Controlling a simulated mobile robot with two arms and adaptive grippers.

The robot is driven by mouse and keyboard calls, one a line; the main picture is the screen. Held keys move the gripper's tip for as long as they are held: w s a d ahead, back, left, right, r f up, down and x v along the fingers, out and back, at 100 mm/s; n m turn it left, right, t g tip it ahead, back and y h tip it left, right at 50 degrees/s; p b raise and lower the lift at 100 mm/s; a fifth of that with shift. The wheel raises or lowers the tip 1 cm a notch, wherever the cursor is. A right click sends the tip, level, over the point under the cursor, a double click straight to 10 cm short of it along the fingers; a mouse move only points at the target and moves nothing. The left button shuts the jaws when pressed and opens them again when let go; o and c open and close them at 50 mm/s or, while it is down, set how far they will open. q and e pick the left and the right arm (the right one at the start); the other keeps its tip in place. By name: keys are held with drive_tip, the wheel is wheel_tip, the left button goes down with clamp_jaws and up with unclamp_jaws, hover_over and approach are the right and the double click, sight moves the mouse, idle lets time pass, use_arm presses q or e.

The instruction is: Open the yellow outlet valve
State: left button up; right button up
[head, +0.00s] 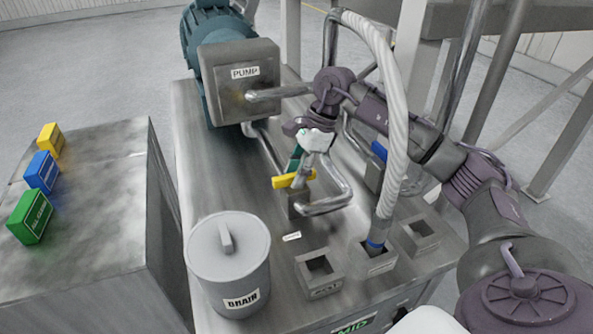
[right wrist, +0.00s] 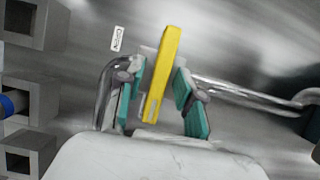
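The yellow outlet valve handle (head: 293,180) sits on a metal valve body on the steel bench, below the pump. In the right wrist view the yellow handle (right wrist: 162,72) stands between the two teal finger pads. My right gripper (head: 299,167) reaches down to the handle from above. In the right wrist view it (right wrist: 160,104) is open around the handle, with a gap to the right pad; the left pad is close beside it, and I cannot tell if it touches. My left gripper is not in view.
The pump (head: 238,82) stands behind the valve. A lidded drain bucket (head: 228,270) is at front left. Square sockets (head: 319,272) line the front right, with a white hose (head: 390,130) in one. Coloured blocks (head: 41,172) lie on a side table.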

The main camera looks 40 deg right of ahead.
clamp_jaws()
drive_tip(key=shift+f+m+t+b, duration=0.15)
drive_tip(key=shift+m+t+b, duration=0.45)
drive_tip(key=shift+m+b, duration=0.85)
drive_tip(key=m+b, duration=0.1)
drive_tip(key=m, duration=0.1)
drive_tip(key=m+t+h+b, duration=0.1)
drive_tip(key=m, duration=0.1)
drive_tip(key=shift+s+a+m+h, duration=0.1)
drive_tip(key=shift+m+h, duration=0.2)
drive_tip(key=shift+m, duration=0.05)
drive_tip(key=m+h+b, duration=0.1)
drive_tip(key=m, duration=0.1)
drive_tip(key=m+t+b, duration=0.1)
drive_tip(key=m, duration=0.2)
drive_tip(key=shift+a+h, duration=0.1)
drive_tip(key=shift+h, duration=0.3)
drive_tip(key=m+h+b, duration=0.1)
drive_tip(key=m, duration=0.1)
drive_tip(key=m+h, duration=0.1)
drive_tip(key=m, duration=0.2)
drive_tip(key=shift+a+r+b, duration=0.1)
drive_tip(key=shift+r+b, duration=0.1)
drive_tip(key=shift+b, duration=0.2)
drive_tip(key=shift+m, duration=0.4)
